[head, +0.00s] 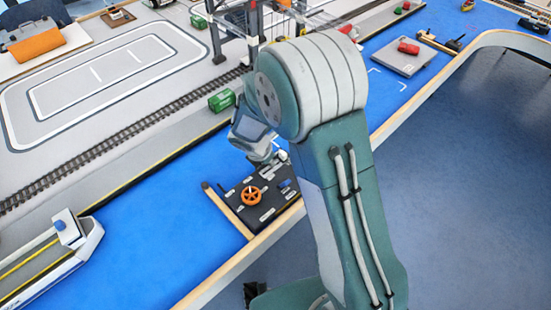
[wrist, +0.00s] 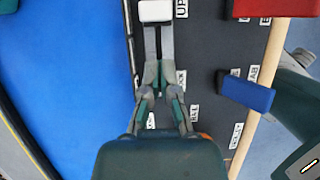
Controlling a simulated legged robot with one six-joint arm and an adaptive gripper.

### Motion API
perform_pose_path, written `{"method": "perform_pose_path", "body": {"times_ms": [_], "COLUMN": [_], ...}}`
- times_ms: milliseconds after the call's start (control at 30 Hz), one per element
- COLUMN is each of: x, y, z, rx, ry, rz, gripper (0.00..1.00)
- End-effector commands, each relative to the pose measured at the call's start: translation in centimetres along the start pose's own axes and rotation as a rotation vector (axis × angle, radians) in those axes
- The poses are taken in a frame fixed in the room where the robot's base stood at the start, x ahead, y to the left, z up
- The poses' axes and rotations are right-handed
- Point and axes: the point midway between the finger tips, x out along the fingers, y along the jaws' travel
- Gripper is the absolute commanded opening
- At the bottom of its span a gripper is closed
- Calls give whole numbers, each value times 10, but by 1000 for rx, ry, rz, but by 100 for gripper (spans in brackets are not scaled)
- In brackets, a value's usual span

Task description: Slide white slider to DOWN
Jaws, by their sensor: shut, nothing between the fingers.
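The white slider (wrist: 155,11) sits at the top of its pale track (wrist: 152,45) in the wrist view, beside the UP label (wrist: 181,8). My gripper (wrist: 157,72) is shut and empty over the lower part of the track, below the slider in the picture and apart from it. Whether its tips touch the panel I cannot tell. The track's lower end and any DOWN label are hidden by the gripper. In the head view the dark control panel (head: 286,201) lies under my gripper, whose tips are hard to make out there.
An orange wheel (head: 252,194) stands on the panel. A blue lever (wrist: 247,92) and a red block (wrist: 270,8) are right of the track. A wooden edge (wrist: 262,85) borders the panel. Bare blue surface (head: 175,212) lies left of it. Gantry legs (head: 216,42) rise behind.

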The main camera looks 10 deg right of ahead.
Motion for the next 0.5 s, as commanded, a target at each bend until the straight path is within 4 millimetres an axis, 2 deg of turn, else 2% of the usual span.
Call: {"method": "perform_pose_path", "body": {"times_ms": [300, 500], "x": [-66, -94], "y": [0, 0], "z": [1, 0], "rx": [2, 1], "ry": [1, 1], "rz": [6, 3], "gripper": [0, 0]}}
